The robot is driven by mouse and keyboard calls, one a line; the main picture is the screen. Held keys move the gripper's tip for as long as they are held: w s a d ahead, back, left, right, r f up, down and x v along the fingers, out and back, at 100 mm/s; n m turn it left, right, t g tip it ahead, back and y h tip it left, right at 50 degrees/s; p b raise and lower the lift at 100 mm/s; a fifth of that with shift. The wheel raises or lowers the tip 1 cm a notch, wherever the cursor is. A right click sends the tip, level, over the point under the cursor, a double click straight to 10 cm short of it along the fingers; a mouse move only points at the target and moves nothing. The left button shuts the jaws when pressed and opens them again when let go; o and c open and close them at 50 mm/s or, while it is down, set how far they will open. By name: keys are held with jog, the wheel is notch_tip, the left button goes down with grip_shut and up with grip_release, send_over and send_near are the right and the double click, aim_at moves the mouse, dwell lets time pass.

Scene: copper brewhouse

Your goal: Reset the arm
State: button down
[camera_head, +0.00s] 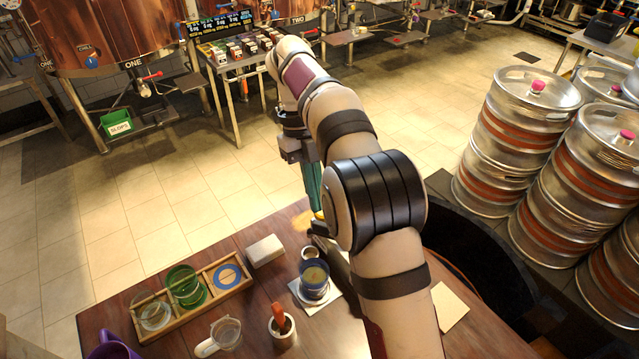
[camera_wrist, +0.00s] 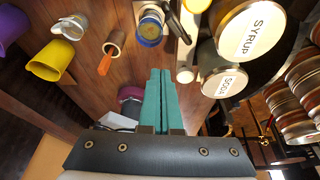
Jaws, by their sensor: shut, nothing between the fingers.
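My gripper (camera_head: 316,203) hangs fingers-down over the far edge of the wooden table in the head view, with my arm reaching out from the lower right. In the wrist view its two teal fingers (camera_wrist: 160,75) lie side by side, closed with nothing between them. The fingertips look apart from the objects around them, though my arm hides part of the table in the head view. The wooden table (camera_head: 185,245) shows below and to the left of the gripper.
A blue cup (camera_head: 314,280), white block (camera_head: 265,250), glass pitcher (camera_head: 226,333), wooden rack (camera_head: 212,304) with glasses and purple jug (camera_head: 112,349) stand on the table. A yellow jug (camera_wrist: 50,62) and lids marked SYRUP (camera_wrist: 250,33) and SODA (camera_wrist: 226,83) show. Kegs (camera_head: 520,140) stand right.

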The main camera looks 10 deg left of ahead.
jog(key=s+d+r+n+y, duration=0.2)
jog(key=s+d+r+n, duration=0.3)
jog(key=s+d+n, duration=0.6)
jog(key=s+d+f+n+t+y, duration=0.1)
jog(key=s+d+f+n, duration=0.1)
jog(key=s+n, duration=0.4)
jog(key=s+d+f+n+t+y, duration=0.1)
jog(key=s+f+n, duration=0.3)
jog(key=s, duration=0.5)
jog(key=shift+s+d+f+n+t, duration=0.35)
jog(key=shift+n+t, duration=0.15)
jog(key=shift+n, duration=0.4)
jog(key=c, duration=1.5)
grip_release()
jog(key=shift+c, duration=0.2)
